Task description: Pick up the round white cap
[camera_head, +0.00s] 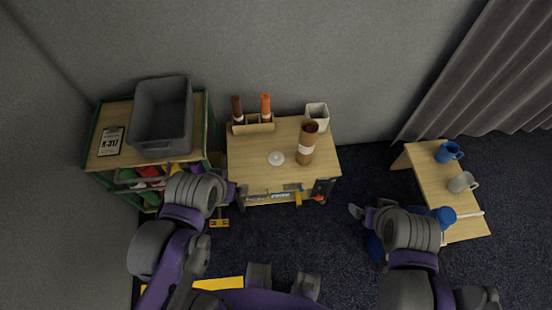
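The round white cap (276,158) lies on the middle of the small wooden table, with clear tabletop around it. My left gripper (234,194) is near the table's front left corner, apart from the cap and to its lower left. It is small and partly covered by my arm, so I cannot tell whether it is open or shut. My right gripper (357,211) is over the dark floor to the right of the table, far from the cap. Its fingers are too small to read.
On the table (244,165), a brown bottle (306,144) stands right of the cap, a white cup (317,115) behind it, and a holder (253,126) at back left. A shelf with a grey bin (161,148) stands left. A bench (430,180) with mugs stands right.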

